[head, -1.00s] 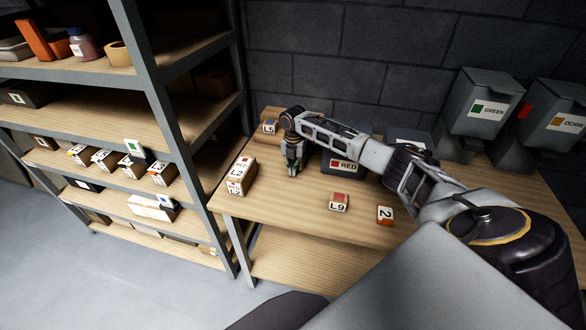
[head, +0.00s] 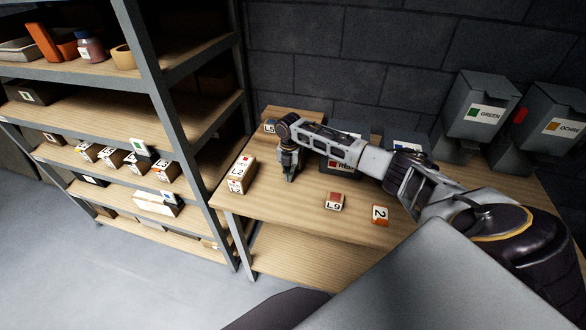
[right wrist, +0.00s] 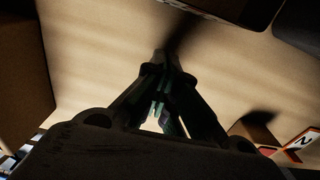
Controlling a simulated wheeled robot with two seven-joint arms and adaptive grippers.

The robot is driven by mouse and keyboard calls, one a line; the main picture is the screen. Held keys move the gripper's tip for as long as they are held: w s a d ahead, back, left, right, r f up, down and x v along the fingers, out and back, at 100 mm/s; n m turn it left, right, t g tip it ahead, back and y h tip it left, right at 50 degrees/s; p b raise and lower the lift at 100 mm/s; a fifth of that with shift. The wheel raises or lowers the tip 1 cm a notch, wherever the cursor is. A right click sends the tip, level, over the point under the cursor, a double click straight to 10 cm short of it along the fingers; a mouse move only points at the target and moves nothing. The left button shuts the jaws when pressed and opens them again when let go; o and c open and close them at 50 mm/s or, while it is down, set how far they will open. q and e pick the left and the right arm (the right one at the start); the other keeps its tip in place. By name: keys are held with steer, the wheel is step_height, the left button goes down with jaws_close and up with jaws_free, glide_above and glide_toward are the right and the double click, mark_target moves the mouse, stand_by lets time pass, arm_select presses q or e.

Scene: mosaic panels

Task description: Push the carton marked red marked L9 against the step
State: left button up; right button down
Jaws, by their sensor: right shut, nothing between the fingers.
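The carton marked L9 (head: 334,202), with a red top, stands on the wooden bench (head: 282,215) near its front edge. A small brown carton (right wrist: 255,130) at the lower right of the right wrist view is probably the same one. My right gripper (head: 290,178) is shut and empty, fingers pointing down close to the bench top, left of and behind the L9 carton and apart from it. Its closed fingers also show in the right wrist view (right wrist: 165,62). I cannot clearly make out the step. My left gripper is not in view.
A carton marked RED L2 (head: 242,171) stands left of my gripper. A dark bin marked RED (head: 341,168) is behind my arm. A shelf rack (head: 165,120) stands left; green and ochre bins (head: 488,112) stand at the back right.

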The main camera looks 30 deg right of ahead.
step_height(320, 180, up, 10)
steer(key=b, duration=0.1)
steer(key=shift+f+b, duration=0.15)
steer(key=shift+b, duration=0.15)
